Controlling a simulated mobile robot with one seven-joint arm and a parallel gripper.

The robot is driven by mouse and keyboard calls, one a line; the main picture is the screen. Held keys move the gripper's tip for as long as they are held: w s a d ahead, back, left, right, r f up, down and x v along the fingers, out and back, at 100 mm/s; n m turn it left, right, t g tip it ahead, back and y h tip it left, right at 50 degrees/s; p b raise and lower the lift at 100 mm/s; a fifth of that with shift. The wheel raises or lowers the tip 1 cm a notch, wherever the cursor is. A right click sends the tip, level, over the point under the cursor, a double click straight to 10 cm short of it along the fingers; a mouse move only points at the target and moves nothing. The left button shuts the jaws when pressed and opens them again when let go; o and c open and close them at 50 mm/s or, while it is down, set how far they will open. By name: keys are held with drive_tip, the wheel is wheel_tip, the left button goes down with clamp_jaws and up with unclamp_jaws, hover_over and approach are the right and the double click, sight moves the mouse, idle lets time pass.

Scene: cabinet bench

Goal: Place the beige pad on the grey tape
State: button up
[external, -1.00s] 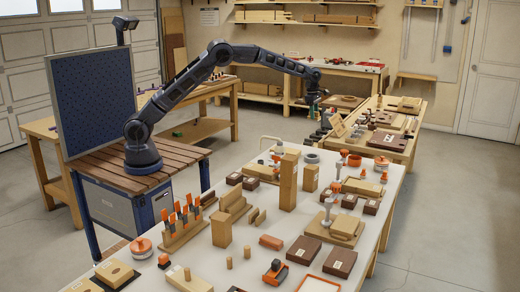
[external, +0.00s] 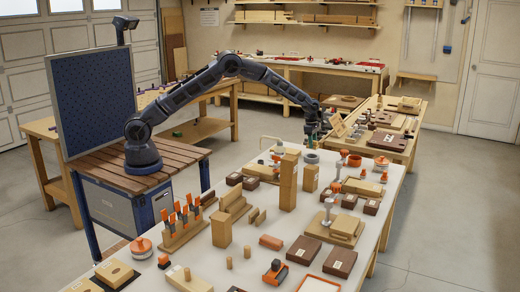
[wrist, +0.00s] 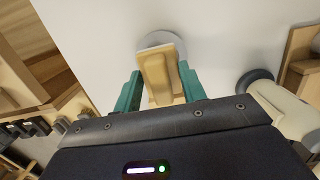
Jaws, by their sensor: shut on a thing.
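My gripper (wrist: 160,85) has its green fingers shut on the beige pad (wrist: 155,72), one finger on each side of it. In the wrist view the grey tape (wrist: 180,43), a round ring, shows behind the far end of the pad and is partly hidden by it. Whether pad and tape touch, I cannot tell. In the external view my gripper (external: 316,134) is above the grey tape (external: 311,158) at the far part of the white bench. The pad is too small to make out there.
Tall wooden blocks (external: 288,182) stand just in front of the tape on the white bench (external: 385,216). An orange ring (external: 354,160) and dark boxes lie to the right. A second wooden bench (external: 378,150) with boxes is beyond. In the wrist view, white surface surrounds the tape.

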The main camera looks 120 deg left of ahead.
drive_tip(key=shift+f, duration=2.2)
drive_tip(key=shift+f, duration=0.15)
drive_tip(key=o, duration=1)
drive_tip(key=shift+c, duration=0.2)
drive_tip(key=r, duration=0.4)
drive_tip(key=s+r, duration=0.1)
drive_tip(key=r, duration=0.7)
drive_tip(key=shift+s+r, duration=0.1)
drive_tip(key=shift+s, duration=0.15)
